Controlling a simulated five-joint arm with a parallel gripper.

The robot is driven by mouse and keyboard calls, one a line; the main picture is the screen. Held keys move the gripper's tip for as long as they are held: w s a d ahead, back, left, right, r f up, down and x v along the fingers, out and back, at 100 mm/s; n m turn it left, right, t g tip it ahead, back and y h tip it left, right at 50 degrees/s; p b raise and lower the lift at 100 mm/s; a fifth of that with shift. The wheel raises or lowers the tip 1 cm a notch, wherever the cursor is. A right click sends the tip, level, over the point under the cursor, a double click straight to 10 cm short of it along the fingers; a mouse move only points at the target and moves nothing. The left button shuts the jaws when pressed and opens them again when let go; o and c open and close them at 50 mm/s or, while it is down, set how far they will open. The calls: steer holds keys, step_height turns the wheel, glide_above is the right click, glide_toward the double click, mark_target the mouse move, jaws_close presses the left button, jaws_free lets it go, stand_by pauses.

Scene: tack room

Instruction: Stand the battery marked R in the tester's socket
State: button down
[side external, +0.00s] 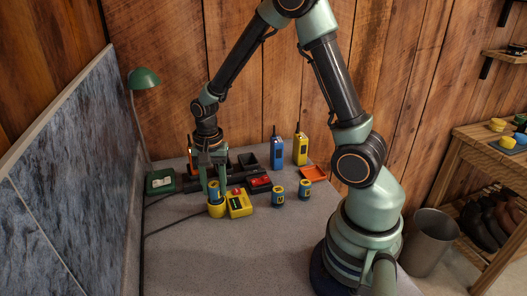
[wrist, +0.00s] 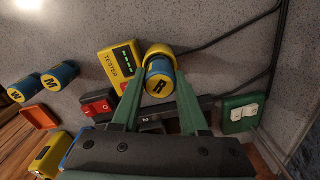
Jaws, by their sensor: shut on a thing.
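The battery marked R (wrist: 158,84), blue with a yellow end, is between the fingers of my gripper (wrist: 155,100), which is shut on it. In the side view my gripper (side external: 213,178) holds the battery (side external: 213,188) upright at the mouth of the tester's round yellow socket (side external: 216,210). The socket (wrist: 158,50) shows partly behind the battery in the wrist view. I cannot tell how far the battery sits inside it. The yellow tester (side external: 239,204) stands beside the socket; green bars show on its display in the wrist view (wrist: 121,62).
Batteries marked W (wrist: 20,91) and M (wrist: 58,76) stand apart on the table. The front table is clear except cables.

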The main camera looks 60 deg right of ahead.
mark_target(214, 185)
steer(key=shift+f, duration=0.55)
steer(key=c, duration=0.7)
jaws_free()
steer(key=shift+r, duration=5.5)
steer(key=s+a+r+n+t, duration=0.4)
steer(key=s+r+n, duration=0.4)
steer(key=n, duration=0.5)
steer(key=shift+s+r+t, duration=0.15)
steer(key=shift+r+t, duration=0.3)
steer(key=shift+t, duration=0.35)
